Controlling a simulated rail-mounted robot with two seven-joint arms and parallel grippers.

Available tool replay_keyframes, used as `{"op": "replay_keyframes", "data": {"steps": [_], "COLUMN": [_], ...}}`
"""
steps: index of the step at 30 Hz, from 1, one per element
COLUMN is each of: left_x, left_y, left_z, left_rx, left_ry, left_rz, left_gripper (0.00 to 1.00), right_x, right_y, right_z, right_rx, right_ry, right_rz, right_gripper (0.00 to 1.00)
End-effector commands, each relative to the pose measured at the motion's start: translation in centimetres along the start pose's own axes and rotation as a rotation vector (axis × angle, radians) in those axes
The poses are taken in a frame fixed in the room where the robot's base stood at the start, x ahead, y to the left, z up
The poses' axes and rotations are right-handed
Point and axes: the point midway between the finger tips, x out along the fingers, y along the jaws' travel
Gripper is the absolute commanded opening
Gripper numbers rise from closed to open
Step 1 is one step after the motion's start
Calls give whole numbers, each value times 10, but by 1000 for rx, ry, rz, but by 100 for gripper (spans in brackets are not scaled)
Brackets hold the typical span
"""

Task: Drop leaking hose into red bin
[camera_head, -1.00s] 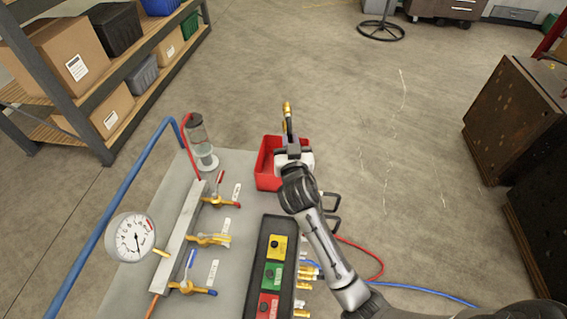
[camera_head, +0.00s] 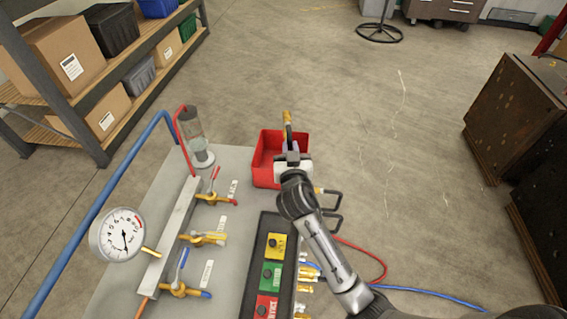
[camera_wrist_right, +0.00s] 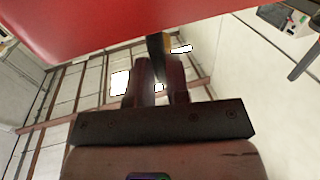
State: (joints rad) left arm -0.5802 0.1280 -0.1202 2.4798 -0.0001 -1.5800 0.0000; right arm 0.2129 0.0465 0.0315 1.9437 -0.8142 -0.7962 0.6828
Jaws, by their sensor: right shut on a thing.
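The red bin (camera_head: 262,172) stands at the far right corner of the grey bench. My right gripper (camera_head: 290,147) is at the bin's right side and covers part of it. It is shut on a dark hose with a brass end (camera_head: 287,118), which points up and away in the head view. In the right wrist view the two fingers (camera_wrist_right: 160,88) close on the dark hose piece (camera_wrist_right: 156,46), and the red bin wall (camera_wrist_right: 110,22) fills the top. Whether the hose is over the bin's opening I cannot tell. My left gripper is out of view.
On the bench stand a pressure gauge (camera_head: 122,232), a valve manifold (camera_head: 172,235), a clear cylinder (camera_head: 195,138) and a label panel (camera_head: 262,265). Red and blue hoses (camera_head: 375,270) lie at right. Shelving (camera_head: 95,110) is at left, dark cabinets (camera_head: 510,125) at right.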

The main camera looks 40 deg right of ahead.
Motion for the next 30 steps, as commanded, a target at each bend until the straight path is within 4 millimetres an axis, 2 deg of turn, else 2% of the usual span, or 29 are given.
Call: {"op": "replay_keyframes", "data": {"steps": [2,3,12,22,26,30], "left_x": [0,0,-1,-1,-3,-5], "left_y": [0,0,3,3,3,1], "left_z": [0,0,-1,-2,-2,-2], "left_rx": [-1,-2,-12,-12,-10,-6], "left_ry": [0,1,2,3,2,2], "left_rz": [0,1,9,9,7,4], "left_gripper": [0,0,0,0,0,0], "right_x": [0,0,0,-7,-25,-54], "right_y": [0,0,0,0,0,0], "right_z": [-1,-1,-1,0,0,0], "right_rx": [0,0,0,1,4,4], "right_ry": [1,2,1,-2,-3,-4], "right_rz": [0,0,0,-1,-2,-2], "right_gripper": [0,19,46,46,46,46]}}
